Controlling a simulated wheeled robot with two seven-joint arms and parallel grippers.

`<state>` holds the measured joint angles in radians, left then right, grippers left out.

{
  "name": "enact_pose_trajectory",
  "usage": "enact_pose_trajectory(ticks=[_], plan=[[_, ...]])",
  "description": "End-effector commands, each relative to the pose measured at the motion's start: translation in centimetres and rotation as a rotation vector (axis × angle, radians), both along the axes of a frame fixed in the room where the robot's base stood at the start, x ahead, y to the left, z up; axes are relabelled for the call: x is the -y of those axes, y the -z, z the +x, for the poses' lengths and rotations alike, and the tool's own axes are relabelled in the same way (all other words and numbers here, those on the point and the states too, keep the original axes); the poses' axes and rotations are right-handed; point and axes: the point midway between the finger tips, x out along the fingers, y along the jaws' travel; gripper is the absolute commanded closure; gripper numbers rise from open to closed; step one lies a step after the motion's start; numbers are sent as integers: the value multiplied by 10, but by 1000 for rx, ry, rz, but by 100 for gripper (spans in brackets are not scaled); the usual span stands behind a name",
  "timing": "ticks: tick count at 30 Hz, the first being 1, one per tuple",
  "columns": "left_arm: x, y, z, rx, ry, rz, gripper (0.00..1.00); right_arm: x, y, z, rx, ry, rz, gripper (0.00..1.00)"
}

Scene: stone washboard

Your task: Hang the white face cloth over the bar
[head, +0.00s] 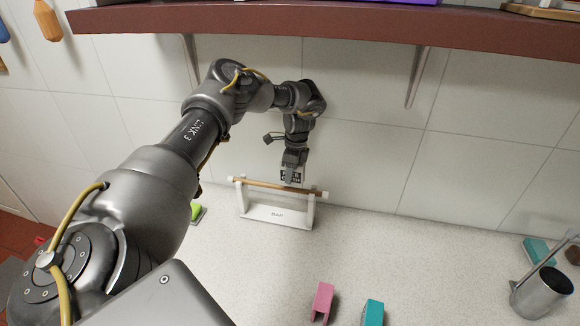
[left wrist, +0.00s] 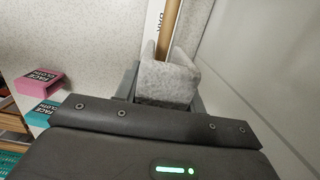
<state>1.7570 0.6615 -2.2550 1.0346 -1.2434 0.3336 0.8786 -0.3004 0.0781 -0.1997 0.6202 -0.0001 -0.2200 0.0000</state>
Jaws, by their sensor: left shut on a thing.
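The wooden bar (head: 255,184) lies across a white stand (head: 276,214) labelled BAR, near the tiled back wall. My left gripper (head: 291,174) points down just above and behind the bar, right of its middle. In the left wrist view the gripper (left wrist: 166,98) is shut on the pale, folded white face cloth (left wrist: 166,78). The bar (left wrist: 167,32) runs up behind the cloth there; whether the cloth touches it or hangs over it I cannot tell. In the head view the cloth is mostly hidden by the gripper. My right gripper is not in view.
A pink block (head: 322,299) and a teal block (head: 373,312) stand at the front of the speckled counter; their labels read FACE CLOTH. A metal cup (head: 541,293) stands at right. A red-brown shelf (head: 330,24) overhangs the back.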

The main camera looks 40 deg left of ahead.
Motion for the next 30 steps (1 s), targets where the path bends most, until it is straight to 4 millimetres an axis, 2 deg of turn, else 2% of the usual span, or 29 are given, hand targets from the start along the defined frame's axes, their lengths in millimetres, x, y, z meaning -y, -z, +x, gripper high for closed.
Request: enact_pose_trajectory(ticks=[30], plan=[[1,87,1,1,0,0,86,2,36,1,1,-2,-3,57]])
